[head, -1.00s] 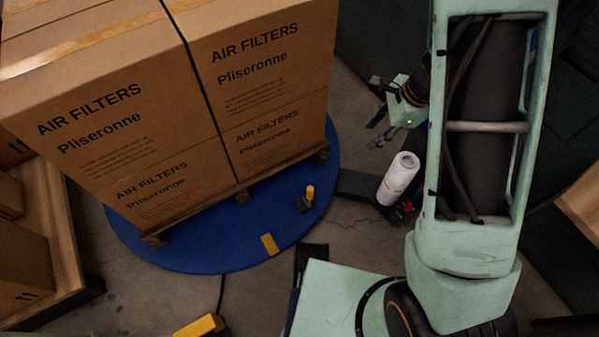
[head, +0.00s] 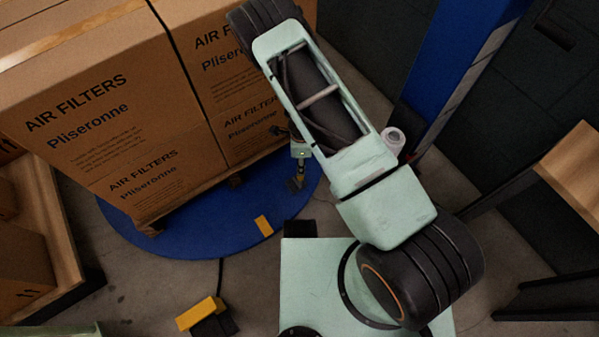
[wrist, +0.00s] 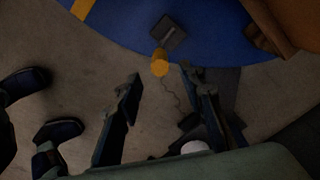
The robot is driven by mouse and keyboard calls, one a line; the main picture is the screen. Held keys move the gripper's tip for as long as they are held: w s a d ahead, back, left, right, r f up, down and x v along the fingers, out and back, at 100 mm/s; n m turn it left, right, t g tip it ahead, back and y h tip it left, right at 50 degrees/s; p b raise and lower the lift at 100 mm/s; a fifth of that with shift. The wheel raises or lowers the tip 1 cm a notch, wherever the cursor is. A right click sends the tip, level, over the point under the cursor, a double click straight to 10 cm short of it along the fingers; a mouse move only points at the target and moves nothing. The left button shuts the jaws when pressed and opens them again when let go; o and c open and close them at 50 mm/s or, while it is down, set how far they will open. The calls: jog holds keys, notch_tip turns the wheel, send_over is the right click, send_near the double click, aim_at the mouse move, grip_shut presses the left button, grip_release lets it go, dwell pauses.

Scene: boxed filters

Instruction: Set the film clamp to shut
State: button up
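The film clamp shows in the head view as a small dark base (head: 295,184) with a yellow handle, at the front right of the blue turntable. My arm partly hides the handle there. In the wrist view the clamp's grey base plate (wrist: 169,33) lies on the blue disc, and its yellow handle (wrist: 160,62) stands up from the base towards me. My gripper (wrist: 163,76) is open and empty. The handle appears between and just beyond the two fingertips; I see no contact. In the head view the fingers are too small and covered to make out.
The blue turntable (head: 190,240) carries a pallet of stacked air filter boxes (head: 90,130) close beside the clamp. A white film roll (head: 393,140) stands right of my arm. A yellow-topped object (head: 201,313) with a cable stands at the front. Wooden shelving with boxes is at left.

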notch_tip(320, 180, down, 7)
jog(key=shift+f+b, duration=0.2)
jog(key=shift+b, duration=0.75)
jog(key=shift+c, duration=0.6)
grip_shut()
